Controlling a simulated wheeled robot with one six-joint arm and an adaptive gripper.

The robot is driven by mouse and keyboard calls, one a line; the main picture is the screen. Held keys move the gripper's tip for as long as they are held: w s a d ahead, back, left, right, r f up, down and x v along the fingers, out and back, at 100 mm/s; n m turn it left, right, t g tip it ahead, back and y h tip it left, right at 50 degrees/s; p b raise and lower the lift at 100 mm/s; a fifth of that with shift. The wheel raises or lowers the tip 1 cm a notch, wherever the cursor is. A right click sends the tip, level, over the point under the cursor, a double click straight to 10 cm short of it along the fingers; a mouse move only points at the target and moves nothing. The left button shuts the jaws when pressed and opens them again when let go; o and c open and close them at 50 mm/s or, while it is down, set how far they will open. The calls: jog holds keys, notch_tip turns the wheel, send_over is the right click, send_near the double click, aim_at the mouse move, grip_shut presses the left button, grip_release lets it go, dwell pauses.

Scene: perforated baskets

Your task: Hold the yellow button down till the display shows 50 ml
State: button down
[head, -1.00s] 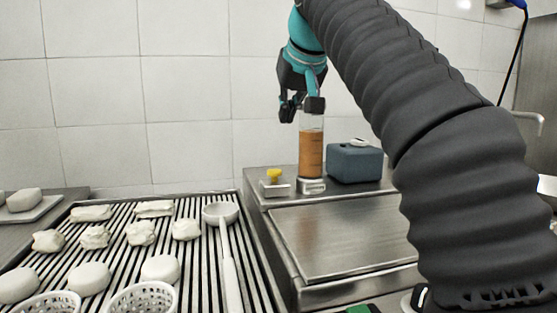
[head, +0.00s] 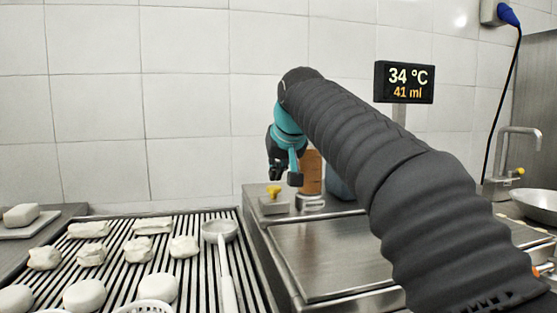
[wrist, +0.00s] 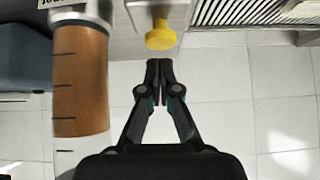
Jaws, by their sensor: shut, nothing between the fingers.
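The yellow button (head: 273,190) stands on a small metal block at the left end of the steel counter; it also shows in the wrist view (wrist: 160,36). My gripper (head: 284,180) is shut and empty, just above and beside the button in the head view. In the wrist view my gripper's closed fingertips (wrist: 152,64) are near the button with a small visible gap. The display (head: 404,82) reads 34 °C and 41 ml. The cylinder of orange-brown liquid (head: 311,172) stands right of the button, partly hidden by my gripper; it is large in the wrist view (wrist: 80,80).
A slatted rack (head: 200,262) with pale lumps and a ladle (head: 226,265) lies on the left. A blue-grey box (head: 338,182) behind my arm is mostly hidden. A tap (head: 505,165) and a metal bowl (head: 537,205) stand at the right.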

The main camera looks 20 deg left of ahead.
jog(key=shift+f, duration=0.65)
